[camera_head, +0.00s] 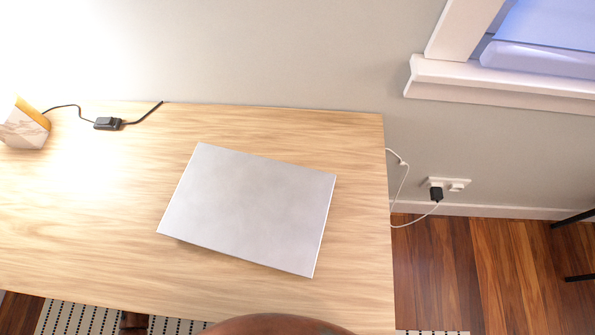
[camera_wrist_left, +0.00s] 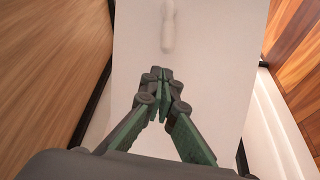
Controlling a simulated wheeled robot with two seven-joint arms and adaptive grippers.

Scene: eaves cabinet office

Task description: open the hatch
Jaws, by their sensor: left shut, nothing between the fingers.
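In the left wrist view, a pale flat panel (camera_wrist_left: 220,60), likely the hatch, fills the middle of the picture. A pale elongated handle (camera_wrist_left: 168,28) stands out on it near the top edge of the picture. My left gripper (camera_wrist_left: 160,74) is shut and empty, with its green and grey fingertips together. The fingertips appear just below the lower end of the handle in the picture. I cannot tell whether they touch the panel. The head view shows neither the hatch nor either gripper.
In the head view, a closed silver laptop (camera_head: 248,208) lies on a wooden desk (camera_head: 360,240). A lamp-like block (camera_head: 25,128) and a black adapter (camera_head: 107,124) sit at its left. A wall socket (camera_head: 458,184) and a window sill (camera_head: 490,88) are at right.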

